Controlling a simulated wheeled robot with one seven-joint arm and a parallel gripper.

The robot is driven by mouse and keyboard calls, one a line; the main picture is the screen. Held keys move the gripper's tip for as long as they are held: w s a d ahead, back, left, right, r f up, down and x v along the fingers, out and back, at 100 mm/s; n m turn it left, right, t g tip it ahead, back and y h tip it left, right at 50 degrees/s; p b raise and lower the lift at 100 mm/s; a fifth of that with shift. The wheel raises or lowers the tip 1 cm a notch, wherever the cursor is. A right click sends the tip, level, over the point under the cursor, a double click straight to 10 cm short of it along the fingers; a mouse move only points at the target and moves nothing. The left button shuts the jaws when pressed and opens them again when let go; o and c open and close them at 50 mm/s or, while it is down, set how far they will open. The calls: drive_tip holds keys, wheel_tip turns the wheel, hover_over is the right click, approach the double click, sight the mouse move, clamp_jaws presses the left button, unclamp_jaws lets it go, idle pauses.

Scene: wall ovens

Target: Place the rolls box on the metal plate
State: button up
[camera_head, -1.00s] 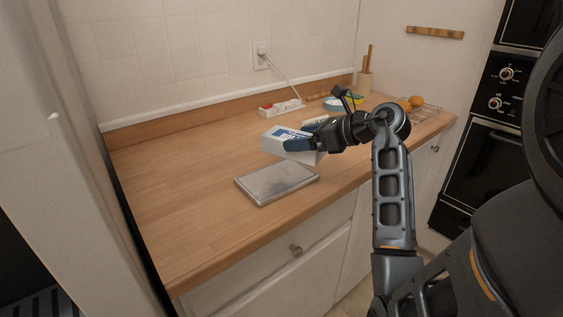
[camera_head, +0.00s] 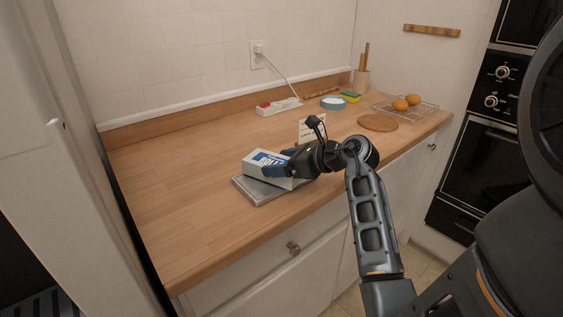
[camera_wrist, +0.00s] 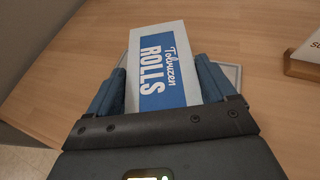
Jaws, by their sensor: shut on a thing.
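The rolls box (camera_head: 266,166) is white with a blue label. It is over the metal plate (camera_head: 250,190), a flat grey slab on the wooden counter; I cannot tell whether it touches the plate. My gripper (camera_head: 284,165) is shut on the box from its right side. In the wrist view the box (camera_wrist: 160,65) lies between the two blue fingers of my gripper (camera_wrist: 158,85), with "ROLLS" facing up. A corner of the plate (camera_wrist: 234,74) shows beside the right finger. Much of the plate is hidden under the box.
A small sign on a wooden stand (camera_head: 306,131) is just behind my gripper. A power strip (camera_head: 279,106), a round wooden board (camera_head: 378,122) and a wire rack (camera_head: 412,108) with round orange-brown items are farther back. The left of the counter (camera_head: 170,190) is clear.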

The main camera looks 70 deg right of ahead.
drive_tip(key=shift+f, duration=0.1)
drive_tip(key=o, duration=1.2)
drive_tip(key=shift+o, duration=0.2)
drive_tip(key=v, duration=1.2)
drive_tip(key=shift+r+b, duration=0.25)
drive_tip(key=shift+b, duration=0.2)
